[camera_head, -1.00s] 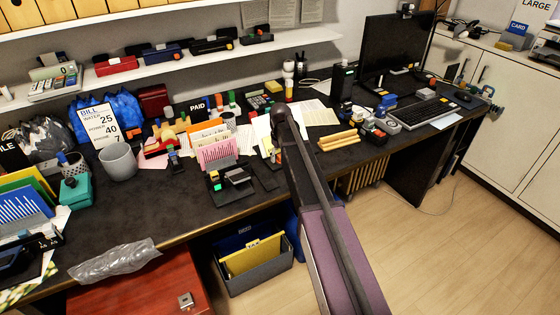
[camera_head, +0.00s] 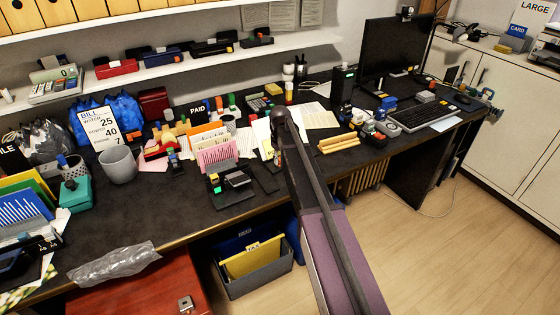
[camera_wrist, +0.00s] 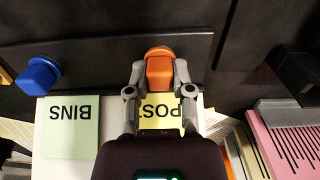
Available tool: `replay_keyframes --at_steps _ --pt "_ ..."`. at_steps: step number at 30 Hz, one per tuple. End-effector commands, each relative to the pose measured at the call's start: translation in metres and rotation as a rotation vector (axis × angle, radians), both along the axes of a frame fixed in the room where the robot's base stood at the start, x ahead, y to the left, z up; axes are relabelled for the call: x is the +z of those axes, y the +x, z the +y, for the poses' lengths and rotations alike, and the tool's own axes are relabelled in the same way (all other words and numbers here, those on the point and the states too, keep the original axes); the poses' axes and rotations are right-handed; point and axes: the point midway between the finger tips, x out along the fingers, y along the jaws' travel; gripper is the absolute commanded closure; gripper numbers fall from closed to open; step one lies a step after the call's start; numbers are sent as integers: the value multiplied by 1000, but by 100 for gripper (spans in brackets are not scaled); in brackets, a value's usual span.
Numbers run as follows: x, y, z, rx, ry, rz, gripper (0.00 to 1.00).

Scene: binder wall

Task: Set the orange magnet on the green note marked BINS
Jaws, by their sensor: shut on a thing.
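In the wrist view my gripper (camera_wrist: 159,76) is shut on the orange magnet (camera_wrist: 160,68), with one finger on each side. The magnet is over or against a dark strip, just beyond the top of a yellow note marked POST (camera_wrist: 160,108); I cannot tell whether it touches. The green note marked BINS (camera_wrist: 71,130) is left of the gripper, its lettering upside down in this view. No magnet shows on its visible face. In the head view my own arm hides the gripper and the magnet.
A blue magnet (camera_wrist: 38,75) is on the dark strip (camera_wrist: 100,70), above and left of the green note. A pink letter holder (camera_wrist: 285,135) stands right of the gripper, near its level. The desk (camera_head: 150,215) is crowded, with bare room at its front left.

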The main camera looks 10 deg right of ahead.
Motion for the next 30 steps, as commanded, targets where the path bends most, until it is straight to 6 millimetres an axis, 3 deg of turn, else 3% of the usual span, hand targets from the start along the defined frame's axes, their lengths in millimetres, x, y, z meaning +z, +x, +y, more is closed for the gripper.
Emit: replay_keyframes --at_steps 10,21,30 --pt "11 0 0 0 0 0 96" --pt "41 0 0 0 0 0 96" --pt "42 -73 -6 -1 0 0 96"
